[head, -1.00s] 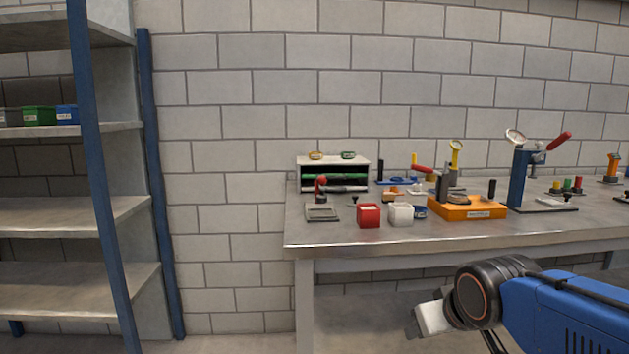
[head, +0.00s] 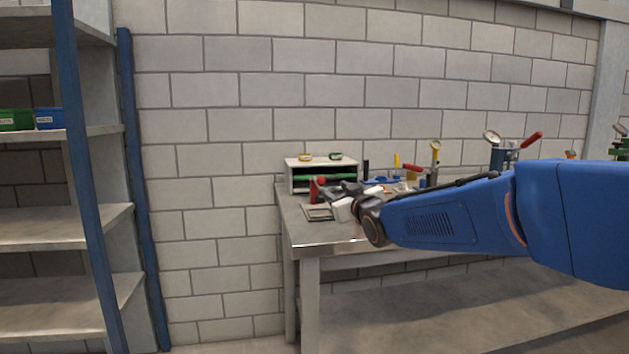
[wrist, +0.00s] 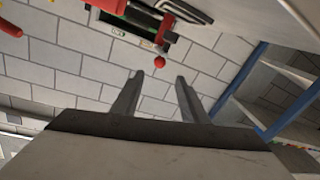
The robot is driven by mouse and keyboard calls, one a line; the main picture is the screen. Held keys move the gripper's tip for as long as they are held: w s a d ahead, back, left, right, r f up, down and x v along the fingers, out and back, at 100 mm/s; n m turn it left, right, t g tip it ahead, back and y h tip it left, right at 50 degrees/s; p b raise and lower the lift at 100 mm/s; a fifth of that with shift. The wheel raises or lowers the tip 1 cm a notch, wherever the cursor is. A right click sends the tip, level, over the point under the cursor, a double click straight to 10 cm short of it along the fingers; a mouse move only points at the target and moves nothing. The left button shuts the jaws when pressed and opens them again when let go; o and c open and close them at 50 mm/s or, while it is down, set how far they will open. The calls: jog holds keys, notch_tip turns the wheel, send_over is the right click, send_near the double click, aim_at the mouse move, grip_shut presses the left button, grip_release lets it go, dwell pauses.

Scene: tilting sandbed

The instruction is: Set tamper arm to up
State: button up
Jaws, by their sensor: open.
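My gripper (head: 334,192) is over the left end of the workbench, its jaws open and empty. In the wrist view its two dark fingers (wrist: 157,84) stand apart, with a small red ball (wrist: 159,62) beyond the tips. Several red-handled parts are in view, and I cannot tell which one is the tamper arm. A red upright part (head: 315,188) stands just left of my gripper in the head view. A tilted red lever (head: 531,139) is on the blue press (head: 505,158) farther right. Another red handle (head: 412,168) shows above my arm.
A white two-level box (head: 321,161) stands behind my gripper, against the brick wall. A flat grey tray (head: 317,212) lies near the bench's left end. My arm hides much of the bench top (head: 330,233). Blue-framed shelving (head: 131,180) stands at the left.

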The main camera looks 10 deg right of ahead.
aim_at(318, 185)
jog(key=w, duration=0.5)
jog(key=w+a, duration=0.1)
jog(key=w, duration=0.5)
jog(key=w+a, duration=0.1)
jog(key=w, duration=0.4)
jog(key=shift+w+a, duration=0.2)
jog(key=shift+w, duration=0.2)
grip_shut()
